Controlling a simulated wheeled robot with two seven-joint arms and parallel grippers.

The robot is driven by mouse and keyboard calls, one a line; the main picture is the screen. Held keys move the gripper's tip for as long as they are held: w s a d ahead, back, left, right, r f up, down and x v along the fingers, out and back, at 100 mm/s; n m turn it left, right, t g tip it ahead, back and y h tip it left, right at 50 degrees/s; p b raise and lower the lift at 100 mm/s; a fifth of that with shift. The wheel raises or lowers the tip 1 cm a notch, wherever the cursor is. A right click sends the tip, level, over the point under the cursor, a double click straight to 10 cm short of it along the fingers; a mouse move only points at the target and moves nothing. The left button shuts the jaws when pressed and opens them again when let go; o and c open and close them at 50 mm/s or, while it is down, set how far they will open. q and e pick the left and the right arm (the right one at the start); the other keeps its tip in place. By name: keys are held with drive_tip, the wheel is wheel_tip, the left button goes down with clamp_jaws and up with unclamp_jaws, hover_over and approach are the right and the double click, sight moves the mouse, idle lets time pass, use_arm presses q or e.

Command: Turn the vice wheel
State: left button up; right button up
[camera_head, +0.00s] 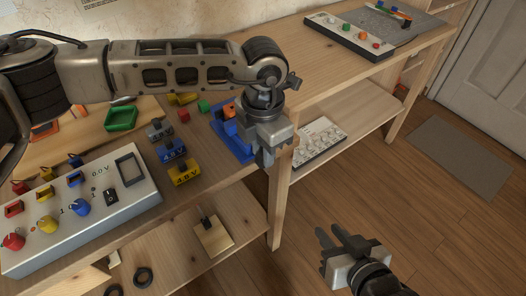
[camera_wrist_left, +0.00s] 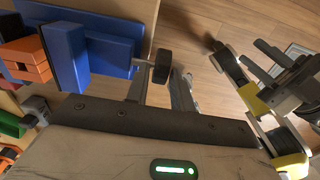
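The blue vice (camera_head: 228,138) sits at the table's front edge, partly hidden by my left arm in the head view. It fills the upper left of the left wrist view (camera_wrist_left: 112,55). An orange block (camera_wrist_left: 28,55) is beside its blue jaw. The dark vice wheel (camera_wrist_left: 161,66) sticks out from the vice. My left gripper (camera_wrist_left: 165,72) is open, with the wheel between or just past its fingertips; contact cannot be told. In the head view my left gripper (camera_head: 266,158) hides the wheel. My right gripper (camera_head: 329,235) is open and empty over the floor.
A white control box (camera_head: 85,215) with coloured knobs is on the table at left. Blue and yellow blocks (camera_head: 184,172) lie between it and the vice. A second bench (camera_head: 325,70) stands behind at right, with a white panel (camera_head: 318,143) on its lower shelf.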

use_arm(q)
drive_tip(key=shift+f, duration=0.75)
clamp_jaws()
